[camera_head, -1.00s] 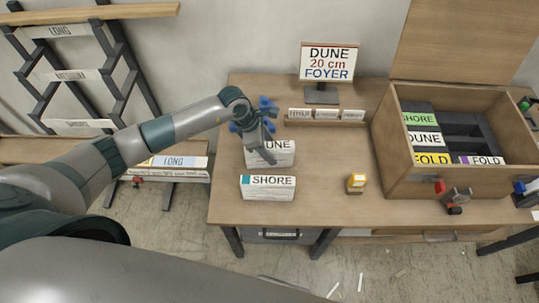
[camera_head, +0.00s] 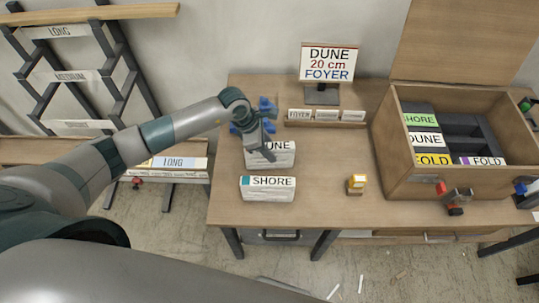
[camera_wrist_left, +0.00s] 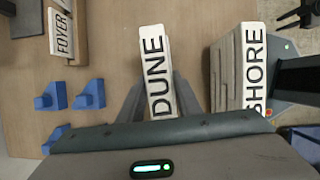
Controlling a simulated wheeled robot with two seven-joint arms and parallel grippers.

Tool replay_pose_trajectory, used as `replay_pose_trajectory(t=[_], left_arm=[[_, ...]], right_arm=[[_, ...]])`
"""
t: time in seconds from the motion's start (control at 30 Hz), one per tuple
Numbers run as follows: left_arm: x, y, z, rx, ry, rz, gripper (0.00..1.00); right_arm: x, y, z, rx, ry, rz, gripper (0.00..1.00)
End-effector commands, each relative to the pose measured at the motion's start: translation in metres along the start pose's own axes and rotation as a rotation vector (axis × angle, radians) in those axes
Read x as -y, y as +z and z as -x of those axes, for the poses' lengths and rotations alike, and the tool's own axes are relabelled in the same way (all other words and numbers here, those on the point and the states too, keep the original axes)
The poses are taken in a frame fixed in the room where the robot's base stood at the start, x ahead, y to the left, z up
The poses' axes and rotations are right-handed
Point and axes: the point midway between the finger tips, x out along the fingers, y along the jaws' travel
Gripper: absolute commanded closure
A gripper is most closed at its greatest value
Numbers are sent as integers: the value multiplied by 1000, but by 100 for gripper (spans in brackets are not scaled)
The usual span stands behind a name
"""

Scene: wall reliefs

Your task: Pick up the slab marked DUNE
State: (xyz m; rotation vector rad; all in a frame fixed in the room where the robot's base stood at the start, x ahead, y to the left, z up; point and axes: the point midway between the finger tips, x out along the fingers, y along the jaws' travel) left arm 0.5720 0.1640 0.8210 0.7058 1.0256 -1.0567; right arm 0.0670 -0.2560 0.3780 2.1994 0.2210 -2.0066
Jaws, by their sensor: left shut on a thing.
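The white slab marked DUNE (camera_head: 283,158) stands on the left part of the table, its label facing front. My left gripper (camera_head: 265,152) comes down over it from behind and is shut on it. In the left wrist view the DUNE slab (camera_wrist_left: 156,65) sits between the two grey fingers of my left gripper (camera_wrist_left: 160,98). I cannot tell whether the slab touches the table. The slab marked SHORE (camera_head: 268,188) stands in front of it, apart from it. My right gripper is not in view.
A sign (camera_head: 327,63) reads DUNE, 20 cm, FOYER. A wooden box (camera_head: 392,150) at right holds marked slabs. Blue blocks (camera_wrist_left: 90,94) lie near the gripper.

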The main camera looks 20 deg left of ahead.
Motion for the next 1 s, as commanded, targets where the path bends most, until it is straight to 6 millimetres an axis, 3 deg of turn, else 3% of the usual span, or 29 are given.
replay_pose_trajectory(t=[0.43, 0.67, 1.0], left_arm=[[0, 4, 8, 2, 0, 0, 100], [-2, 16, 36, 4, 6, -6, 100], [2, 93, 49, 7, 2, -6, 100]], right_arm=[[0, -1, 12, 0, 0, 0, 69], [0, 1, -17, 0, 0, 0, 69], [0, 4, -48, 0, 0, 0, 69]])
